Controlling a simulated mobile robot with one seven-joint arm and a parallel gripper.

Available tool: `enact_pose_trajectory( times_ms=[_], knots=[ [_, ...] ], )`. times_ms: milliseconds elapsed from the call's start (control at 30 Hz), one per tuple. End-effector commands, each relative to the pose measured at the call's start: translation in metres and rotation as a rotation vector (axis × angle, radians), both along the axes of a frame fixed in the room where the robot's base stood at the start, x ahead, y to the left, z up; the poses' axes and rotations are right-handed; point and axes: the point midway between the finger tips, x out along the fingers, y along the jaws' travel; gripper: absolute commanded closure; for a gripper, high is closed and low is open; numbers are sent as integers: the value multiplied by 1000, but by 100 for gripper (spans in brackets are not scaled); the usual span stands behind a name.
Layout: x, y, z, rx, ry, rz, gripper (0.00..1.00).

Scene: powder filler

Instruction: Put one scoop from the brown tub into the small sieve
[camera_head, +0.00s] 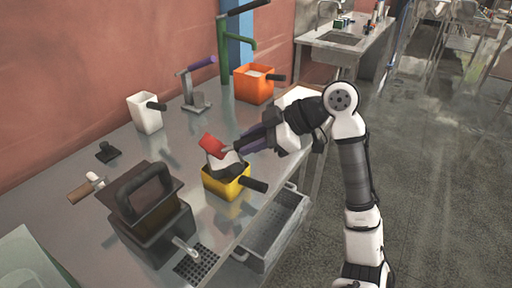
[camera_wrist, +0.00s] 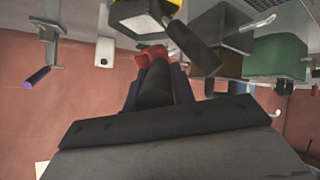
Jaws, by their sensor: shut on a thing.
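My gripper (camera_head: 240,147) is shut on the dark handle (camera_wrist: 155,85) of a red scoop (camera_head: 212,145), whose red end (camera_wrist: 150,54) also shows in the wrist view. The scoop is tilted over a yellow container (camera_head: 226,188) with a black side handle. A pale grey shape shows between scoop and container; I cannot tell whether it is powder or a vessel. A dark brown, box-like piece with a top handle (camera_head: 145,200) stands at the front left and may be the brown tub. I cannot identify the small sieve with certainty. The scoop's contents are not clear.
An orange container (camera_head: 253,86) with pale contents and a white container (camera_head: 146,114) stand farther back. A purple-handled stand (camera_head: 194,90) and a green lever post (camera_head: 224,50) rise behind. A wooden-handled piece (camera_head: 85,188) lies left.

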Motion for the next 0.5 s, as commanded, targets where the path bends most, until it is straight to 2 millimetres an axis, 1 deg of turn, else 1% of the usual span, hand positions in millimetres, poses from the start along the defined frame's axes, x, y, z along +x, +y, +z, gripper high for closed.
enact_pose_trajectory(
  times_ms=[100, 300, 367, 500],
  knots=[
    [-6, 6, 2, -133, -115, -1, 97],
    [-14, 15, 10, -327, -283, -1, 97],
    [-18, 22, 6, -408, -358, 5, 97],
    [-24, 28, 6, -566, -496, 2, 97]
  ],
)
